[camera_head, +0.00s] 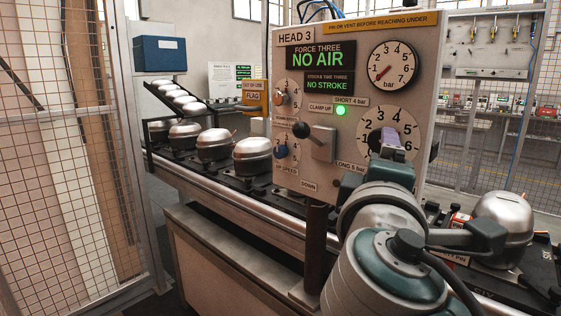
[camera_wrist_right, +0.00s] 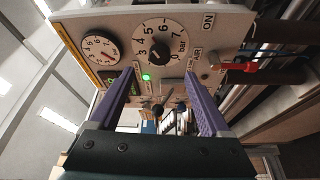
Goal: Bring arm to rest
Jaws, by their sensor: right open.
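My right arm rises from the lower right in the head view. Its gripper (camera_head: 391,143) is in front of the lower right of the grey HEAD 3 panel (camera_head: 350,122), partly covering the lower gauge. In the wrist view the two purple fingers of my right gripper (camera_wrist_right: 165,92) are spread wide with nothing between them. The panel (camera_wrist_right: 185,22) shows beyond the fingers there, its face tilted in the picture. I cannot tell the exact gap between fingertips and panel. My left arm and gripper are not in view.
A black-knobbed lever (camera_head: 301,131) sticks out of the panel, near a lit green lamp (camera_head: 340,110). The displays read NO AIR and NO STROKE. Silver compressor domes (camera_head: 252,147) line the rail left; another dome (camera_head: 503,214) stands right of my arm. Mesh fence (camera_head: 60,130) bounds the left.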

